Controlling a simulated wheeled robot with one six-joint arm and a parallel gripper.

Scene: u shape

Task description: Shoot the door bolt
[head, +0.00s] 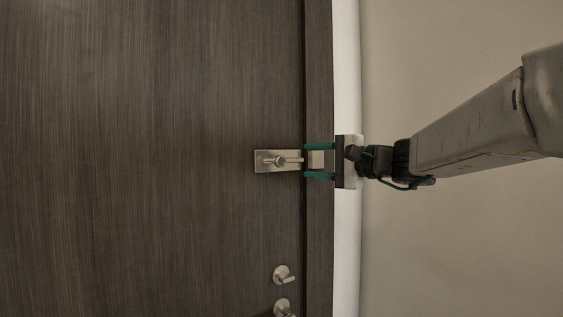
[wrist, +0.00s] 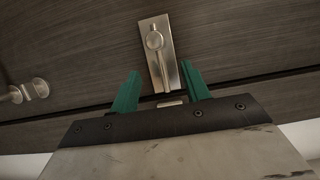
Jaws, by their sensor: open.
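The door bolt (head: 278,160) is a silver plate with a round knob and a short bar, fixed on the dark wood door (head: 150,150) near its edge. It also shows in the wrist view (wrist: 156,50), with its bar pointing down between the fingers. A pale metal keeper (head: 316,160) sits on the frame beside the bolt, between my fingers. My gripper (head: 319,161) is open, its two green fingers above and below the keeper, tips close to the bolt plate. In the wrist view my gripper (wrist: 160,85) has its fingers on either side of the bar. I cannot tell whether they touch anything.
Two more silver fittings (head: 283,275) sit lower on the door; one shows at the left in the wrist view (wrist: 38,88). The dark door frame (head: 319,60) and white trim (head: 346,60) run beside the door. The beige wall (head: 450,60) is bare.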

